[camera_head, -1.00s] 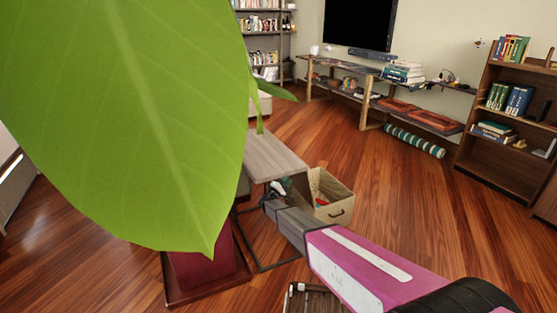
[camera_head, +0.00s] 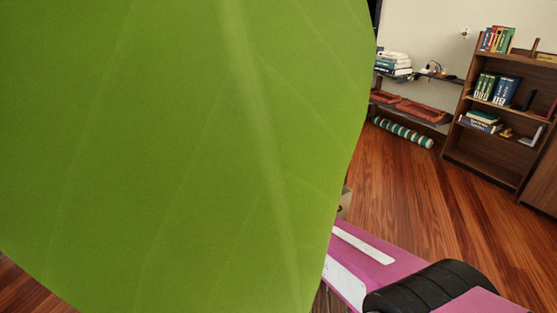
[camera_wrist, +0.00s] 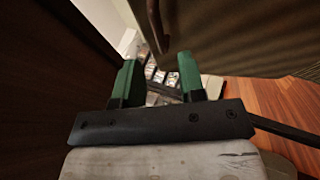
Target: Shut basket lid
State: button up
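Only a small strip of the light tan basket (camera_head: 345,203) shows in the head view, just right of the big leaf's edge. Its opening and lid are hidden, so I cannot tell how the lid stands. My gripper (camera_wrist: 158,76) shows in the wrist view with its two green fingers apart and nothing held between them. In the head view the leaf hides my gripper, and only my pink arm shows at lower right. I cannot tell how far my gripper is from the basket.
A large green leaf (camera_head: 170,150) blocks most of the head view. A bookcase (camera_head: 498,140) and a low shelf (camera_head: 420,112) stand at the back right, with a striped roll (camera_head: 403,132) below. Wooden floor (camera_head: 440,200) is clear at right. A dark panel (camera_wrist: 45,80) fills the wrist view's left.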

jog(key=x, duration=0.6)
jog(key=shift+w+d+r, duration=0.1)
jog(key=shift+w+d, duration=0.1)
jog(key=shift+w, duration=0.1)
grip_shut()
